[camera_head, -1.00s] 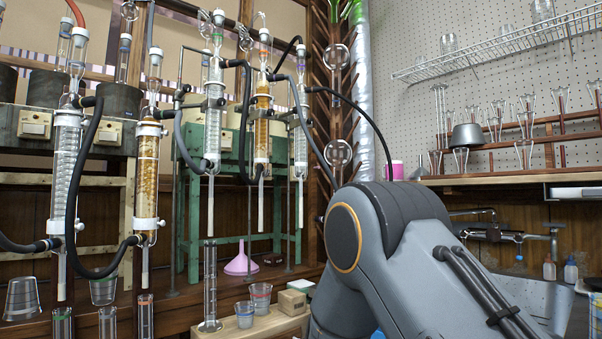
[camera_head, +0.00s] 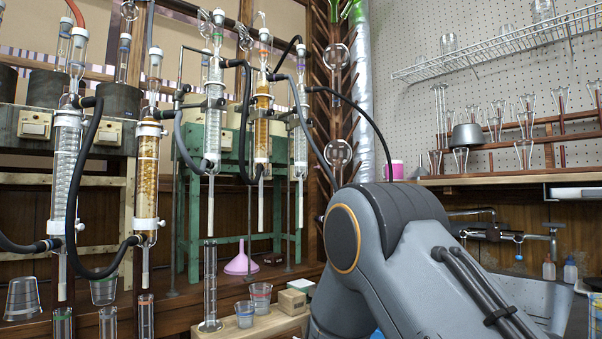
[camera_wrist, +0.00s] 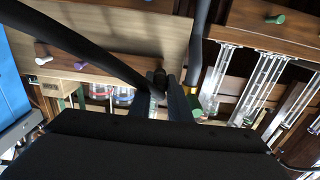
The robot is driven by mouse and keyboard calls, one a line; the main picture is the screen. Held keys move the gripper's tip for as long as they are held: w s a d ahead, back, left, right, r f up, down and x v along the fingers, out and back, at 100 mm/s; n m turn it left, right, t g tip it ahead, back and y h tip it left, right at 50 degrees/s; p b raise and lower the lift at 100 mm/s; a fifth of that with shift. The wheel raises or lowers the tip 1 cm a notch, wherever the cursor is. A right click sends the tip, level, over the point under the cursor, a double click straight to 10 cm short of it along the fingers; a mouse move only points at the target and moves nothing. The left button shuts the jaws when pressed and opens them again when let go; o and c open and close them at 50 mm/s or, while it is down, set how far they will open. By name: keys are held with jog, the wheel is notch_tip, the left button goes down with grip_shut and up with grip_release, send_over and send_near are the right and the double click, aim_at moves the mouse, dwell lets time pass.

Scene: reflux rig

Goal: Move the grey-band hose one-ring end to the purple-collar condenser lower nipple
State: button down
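Several glass condensers hang on the rig in the head view, among them one with clear coils (camera_head: 214,110), an amber one (camera_head: 262,125) and a narrower one (camera_head: 300,130) at the right. A greyish hose (camera_head: 181,135) loops to the lower side of the clear-coil condenser. Another hose (camera_head: 352,103) arcs from the right-hand condenser down behind my arm. No grey band or ring mark can be read. In the wrist view my gripper (camera_wrist: 169,88) has its fingers near a dark hose (camera_wrist: 95,55); whether they grip it is unclear.
A pink funnel (camera_head: 241,260), a tall cylinder (camera_head: 210,285) and beakers (camera_head: 260,297) stand below the condensers. Two left condensers (camera_head: 66,165) carry black hoses. A second hose (camera_wrist: 199,40) hangs close to my gripper. Glassware (camera_wrist: 262,85) is at its right.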

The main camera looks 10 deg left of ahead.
jog(key=shift+p+v, duration=1.15)
jog(key=shift+v, duration=1.85)
jog(key=shift+r, duration=0.1)
jog(key=w+d+r+m+t+h+p, duration=0.25)
jog(key=w+r+p, duration=0.65)
jog(key=r, duration=0.8)
jog(key=w+d+r+m+t+h+p, duration=0.15)
jog(key=w+r+h+p, duration=0.25)
jog(key=w+r+p, duration=0.9)
jog(key=w+d+r+m+t+h+p, duration=0.2)
jog(key=w+d+r+m+h+p, duration=0.15)
jog(key=r, duration=1.75)
jog(key=shift+y, duration=0.3)
jog(key=shift+a+f+x, duration=0.1)
jog(key=shift+f+x, duration=0.05)
jog(key=shift+x, duration=0.9)
jog(key=shift+a+f+x, duration=0.1)
jog(key=shift+x, duration=0.95)
jog(key=shift+a+f+x, duration=0.1)
jog(key=shift+f+x, duration=0.05)
jog(key=shift+x, duration=0.95)
jog(key=shift+s+d, duration=0.1)
jog(key=shift+d, duration=0.05)
